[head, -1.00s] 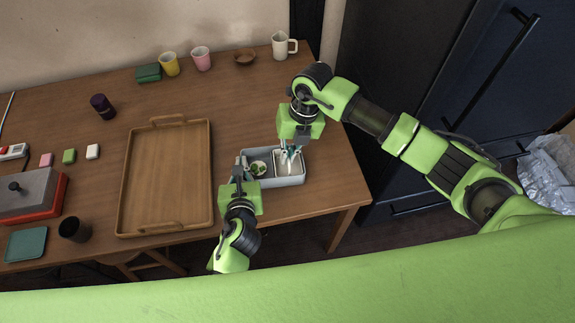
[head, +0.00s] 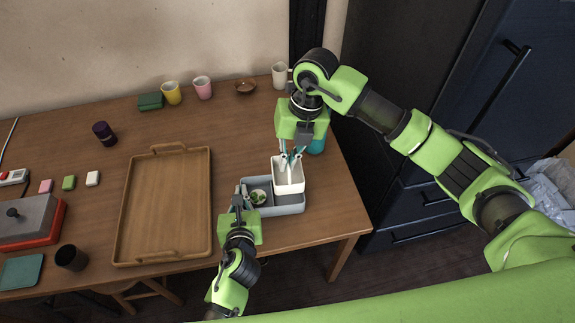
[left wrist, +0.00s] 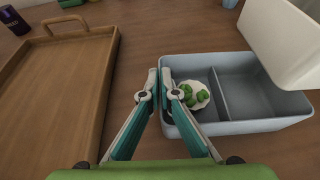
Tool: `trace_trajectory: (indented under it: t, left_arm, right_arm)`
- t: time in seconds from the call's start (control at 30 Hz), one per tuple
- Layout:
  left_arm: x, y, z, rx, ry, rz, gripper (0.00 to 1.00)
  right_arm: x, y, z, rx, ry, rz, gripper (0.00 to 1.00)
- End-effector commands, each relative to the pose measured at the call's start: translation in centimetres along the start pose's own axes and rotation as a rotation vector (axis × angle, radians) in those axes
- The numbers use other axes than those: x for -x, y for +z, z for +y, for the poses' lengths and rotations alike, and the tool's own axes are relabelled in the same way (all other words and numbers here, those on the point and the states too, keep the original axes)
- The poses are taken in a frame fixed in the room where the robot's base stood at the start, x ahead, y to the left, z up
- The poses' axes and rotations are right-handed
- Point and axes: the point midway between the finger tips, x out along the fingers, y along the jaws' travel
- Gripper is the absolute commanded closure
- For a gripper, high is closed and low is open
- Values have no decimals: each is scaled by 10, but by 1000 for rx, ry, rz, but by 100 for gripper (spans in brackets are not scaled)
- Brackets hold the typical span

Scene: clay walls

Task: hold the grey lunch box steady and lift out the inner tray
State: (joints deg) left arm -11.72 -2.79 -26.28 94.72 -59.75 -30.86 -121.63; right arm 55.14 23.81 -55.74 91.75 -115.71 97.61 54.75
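The grey lunch box (head: 284,210) sits near the table's right front edge; it also shows in the left wrist view (left wrist: 255,126), with a divider and two compartments. Its left compartment holds a white cup with green food (left wrist: 192,96); its right compartment is empty. The white inner tray (head: 289,178) is in the air above the right side of the box, and its lower part shows in the left wrist view (left wrist: 285,38). My right gripper (head: 290,162) is shut on the tray's far wall. My left gripper (left wrist: 160,84) is shut on the box's left wall.
A wooden tray (head: 165,205) lies just left of the box. A teal cup (head: 318,144) stands behind the box, partly hidden by my right gripper. A dark cabinet (head: 440,90) stands to the right.

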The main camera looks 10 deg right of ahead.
Motion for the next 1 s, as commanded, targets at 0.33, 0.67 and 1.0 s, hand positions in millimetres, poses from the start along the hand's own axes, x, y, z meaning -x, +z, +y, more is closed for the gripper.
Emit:
trace_trajectory:
  t: [0.33, 0.67, 1.0]
  left_arm:
    - [0, 0, 0, 0, 0, 0, 76]
    - [6, -1, 0, -1, 0, 0, 76]
    - [72, -2, 0, -1, -1, 3, 76]
  right_arm:
    - [0, 0, 0, 0, 0, -1, 100]
    - [0, 0, 0, 0, 1, -1, 100]
    - [0, 0, 0, 0, 1, -1, 100]
